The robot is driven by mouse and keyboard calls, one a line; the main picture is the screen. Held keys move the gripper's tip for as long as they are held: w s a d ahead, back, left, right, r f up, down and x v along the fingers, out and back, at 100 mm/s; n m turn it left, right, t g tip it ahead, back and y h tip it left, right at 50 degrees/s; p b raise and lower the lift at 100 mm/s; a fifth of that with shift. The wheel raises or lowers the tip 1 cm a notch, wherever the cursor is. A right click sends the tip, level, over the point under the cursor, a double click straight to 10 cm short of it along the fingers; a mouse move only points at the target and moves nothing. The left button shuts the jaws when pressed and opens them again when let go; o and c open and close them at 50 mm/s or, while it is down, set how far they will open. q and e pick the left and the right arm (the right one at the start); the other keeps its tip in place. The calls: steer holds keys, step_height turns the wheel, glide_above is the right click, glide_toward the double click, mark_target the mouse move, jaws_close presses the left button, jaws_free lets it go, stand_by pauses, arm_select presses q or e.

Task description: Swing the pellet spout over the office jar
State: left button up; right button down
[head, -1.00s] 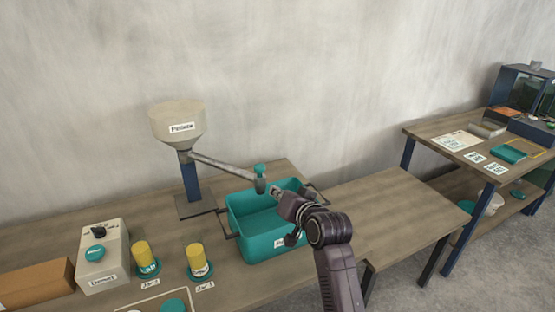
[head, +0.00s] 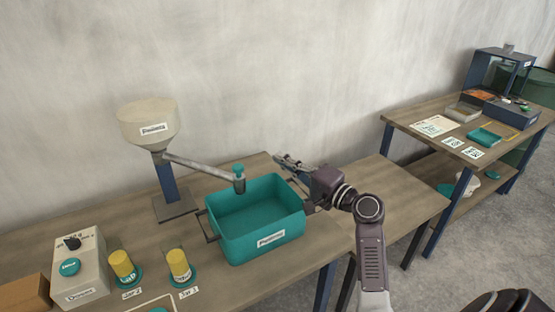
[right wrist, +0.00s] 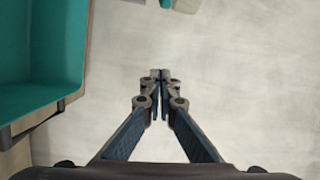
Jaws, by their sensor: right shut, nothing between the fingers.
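The pellet hopper (head: 147,124) is a cream funnel on a blue post. Its grey spout (head: 200,170) reaches right, and its end with a teal knob (head: 238,169) is above the teal bin (head: 230,250). Two yellow jars stand on teal discs to the left of the bin: one by the Jar 2 tag (head: 121,264) and one by the Jar 1 tag (head: 178,264). I cannot read surely which is the office jar. My right gripper (head: 280,160) is shut and empty, behind the bin and right of the spout end, apart from it. It also shows in the right wrist view (right wrist: 160,76). My left gripper is not seen.
A dispenser box (head: 80,268) with a teal button and a brown box (head: 24,294) stand at the left. The bench is clear right of the bin (head: 390,185). A second table (head: 400,118) with trays and cards stands further right. The wall is close behind.

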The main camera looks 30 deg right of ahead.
steer(key=w+a+p, duration=0.3)
steer(key=w+a, duration=0.2)
steer(key=shift+w+f, duration=0.2)
steer(key=shift+a, duration=0.1)
steer(key=shift+s+a, duration=0.1)
stand_by(0.4)
